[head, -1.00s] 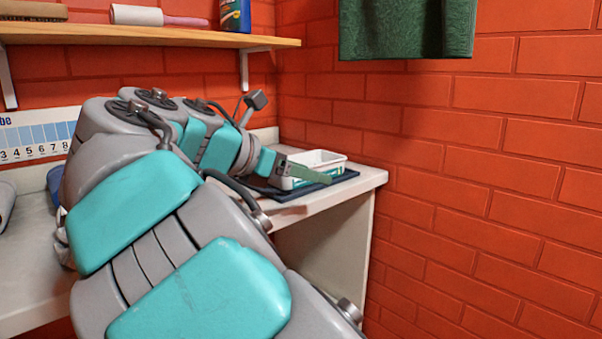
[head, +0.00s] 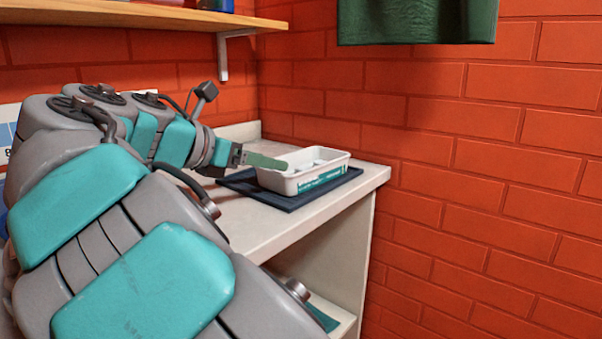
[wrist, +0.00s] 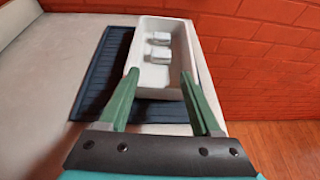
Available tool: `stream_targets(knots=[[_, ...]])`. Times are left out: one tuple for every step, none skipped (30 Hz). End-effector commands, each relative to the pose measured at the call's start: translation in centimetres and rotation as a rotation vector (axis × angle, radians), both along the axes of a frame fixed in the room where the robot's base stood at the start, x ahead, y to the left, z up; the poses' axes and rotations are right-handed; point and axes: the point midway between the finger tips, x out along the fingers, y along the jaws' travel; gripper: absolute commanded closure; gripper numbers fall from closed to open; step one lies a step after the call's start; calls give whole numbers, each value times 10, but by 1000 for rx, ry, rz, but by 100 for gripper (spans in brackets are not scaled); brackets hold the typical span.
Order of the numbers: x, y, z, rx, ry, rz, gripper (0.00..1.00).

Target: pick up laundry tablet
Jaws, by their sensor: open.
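Two small white tablets lie in a white tub (wrist: 178,75) in the wrist view: a farther tablet (wrist: 160,37) and a nearer tablet (wrist: 160,54). In the head view the tub (head: 340,161) has a teal label, and the tablets inside are only partly visible. My gripper (wrist: 158,82) is open and empty, its two green fingers spread at the near end of the tub, short of the tablets. In the head view my gripper (head: 284,164) shows at the tub's left rim, one finger visible.
The tub stands on a dark blue ribbed mat (wrist: 104,70) on a pale counter (head: 250,222). A red brick wall (head: 480,150) is close on the right. A wooden shelf (head: 150,14) and a hanging green cloth (head: 417,20) are above. Counter left of the mat is clear.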

Motion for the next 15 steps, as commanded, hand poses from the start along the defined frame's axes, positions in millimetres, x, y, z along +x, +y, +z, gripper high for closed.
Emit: stream_targets(knots=[[5,-6,-5,-2,4,-4,35],[9,-9,-7,-2,3,-3,35],[14,-13,-9,-2,1,0,35],[18,-16,-11,-1,0,0,35],[21,-19,-12,-1,-1,-1,35],[25,-23,-14,0,0,-2,35],[28,-25,-16,0,0,-2,35],[30,-27,-17,1,1,-2,35],[32,-29,-18,0,1,-1,35],[33,-29,-19,0,0,0,35],[34,-30,-19,0,0,0,35],[36,-31,-20,0,0,0,35],[37,-33,-20,-1,0,1,35],[39,-34,-21,-1,0,0,35],[41,-37,-23,-1,0,0,35]])
